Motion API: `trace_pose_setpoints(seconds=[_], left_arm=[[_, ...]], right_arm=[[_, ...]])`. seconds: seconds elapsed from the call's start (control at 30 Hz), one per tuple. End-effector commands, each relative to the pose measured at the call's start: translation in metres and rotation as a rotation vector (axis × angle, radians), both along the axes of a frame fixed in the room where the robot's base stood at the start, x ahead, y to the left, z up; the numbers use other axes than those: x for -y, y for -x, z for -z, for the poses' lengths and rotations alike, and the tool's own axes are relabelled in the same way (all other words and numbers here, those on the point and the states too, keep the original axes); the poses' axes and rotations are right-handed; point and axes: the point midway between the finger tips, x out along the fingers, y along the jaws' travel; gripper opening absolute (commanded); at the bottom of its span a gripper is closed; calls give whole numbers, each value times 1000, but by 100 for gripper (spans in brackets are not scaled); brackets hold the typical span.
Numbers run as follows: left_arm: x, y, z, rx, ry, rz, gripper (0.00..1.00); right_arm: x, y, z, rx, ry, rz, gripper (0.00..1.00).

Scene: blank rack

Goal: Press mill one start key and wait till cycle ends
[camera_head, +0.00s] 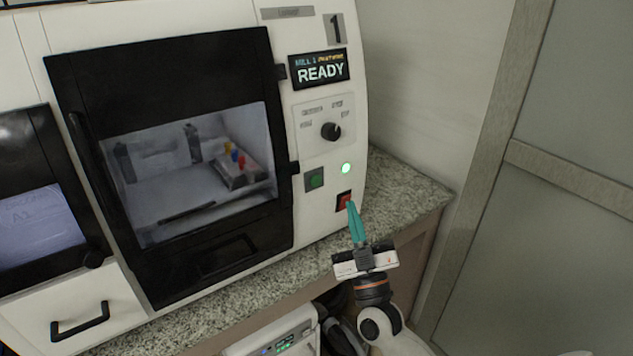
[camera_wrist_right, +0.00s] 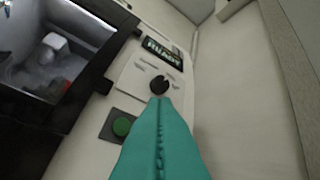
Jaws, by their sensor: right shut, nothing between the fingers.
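Mill one (camera_head: 180,150) is a white machine with a "1" label and a closed dark door with a window. Its display (camera_head: 319,68) reads "READY". A green start key (camera_head: 315,178) sits on a dark plate on the panel; it also shows in the right wrist view (camera_wrist_right: 122,126). My left gripper is not in view.
A black rotary knob (camera_head: 330,131) is above the keys. Coloured pieces (camera_head: 236,156) stand on a fixture behind the door window. A granite counter (camera_head: 408,190) runs under the machine. A wall and a framed panel are on the right.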

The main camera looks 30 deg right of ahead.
Motion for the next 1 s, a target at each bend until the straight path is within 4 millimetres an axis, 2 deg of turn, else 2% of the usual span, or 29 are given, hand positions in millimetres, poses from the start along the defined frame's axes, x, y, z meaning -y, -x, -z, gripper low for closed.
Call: trace_pose_setpoints(seconds=[0.17,0.47,0.6,0.8,1.0], left_arm=[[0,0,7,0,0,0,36],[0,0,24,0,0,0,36],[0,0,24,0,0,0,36],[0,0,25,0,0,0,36],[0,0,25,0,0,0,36]], right_arm=[[-1,-15,3,0,-1,-1,0],[-5,-58,5,3,-1,-1,0],[-6,-73,5,0,-2,0,0],[-7,-85,4,-1,-1,0,0],[-7,-86,5,-2,-1,-1,0]])
